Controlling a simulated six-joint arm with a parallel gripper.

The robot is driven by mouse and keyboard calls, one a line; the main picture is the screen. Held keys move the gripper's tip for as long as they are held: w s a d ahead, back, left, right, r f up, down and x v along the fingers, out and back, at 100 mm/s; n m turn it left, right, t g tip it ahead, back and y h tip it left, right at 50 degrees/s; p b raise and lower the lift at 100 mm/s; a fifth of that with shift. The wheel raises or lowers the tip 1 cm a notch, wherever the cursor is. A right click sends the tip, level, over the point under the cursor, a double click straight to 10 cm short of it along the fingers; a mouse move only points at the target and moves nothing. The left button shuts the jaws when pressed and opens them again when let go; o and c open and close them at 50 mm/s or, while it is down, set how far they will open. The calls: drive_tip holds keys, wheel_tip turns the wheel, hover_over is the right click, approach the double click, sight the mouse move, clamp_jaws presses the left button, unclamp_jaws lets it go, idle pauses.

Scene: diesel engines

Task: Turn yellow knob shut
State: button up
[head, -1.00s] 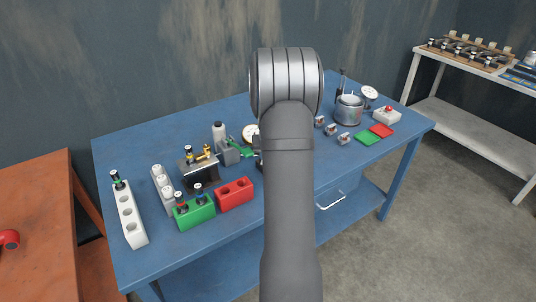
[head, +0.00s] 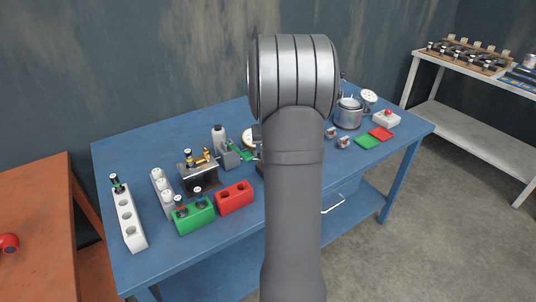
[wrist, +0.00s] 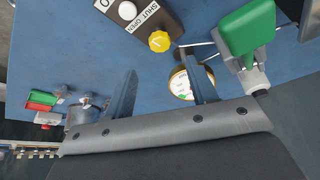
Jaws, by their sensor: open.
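The yellow knob (wrist: 159,41) shows in the wrist view on a dark box (wrist: 150,22) with a white label reading SHUT and OPEN. A white round button or cap (wrist: 127,11) sits beside the knob on the same box. My gripper (wrist: 158,64) is open, with one finger to each side below the knob in the picture. Nothing is between the fingers, and they appear apart from the knob. In the head view my arm hides the gripper, the knob and its box.
A round gauge (wrist: 180,84) lies near the right finger. A green-handled device (wrist: 246,32) stands at the right. A metal pot (head: 347,113), green pad (head: 367,141) and red pad (head: 381,133) are on the blue table's right side. Red (head: 234,195) and green (head: 193,217) holders stand left.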

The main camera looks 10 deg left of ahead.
drive_tip(key=v, duration=0.9)
drive_tip(key=shift+r, duration=0.2)
drive_tip(key=w+f+n, duration=0.1)
drive_tip(key=w+f, duration=0.1)
drive_tip(key=f, duration=0.3)
drive_tip(key=w+a+f+n+y, duration=0.1)
drive_tip(key=w+f+n, duration=0.1)
drive_tip(key=f, duration=0.3)
drive_tip(key=w+a+f+n+g, duration=0.1)
drive_tip(key=w+f, duration=0.1)
drive_tip(key=f, duration=0.4)
drive_tip(key=shift+w+n+y, duration=0.2)
drive_tip(key=shift+n+y, duration=0.1)
drive_tip(key=shift+c, duration=0.4)
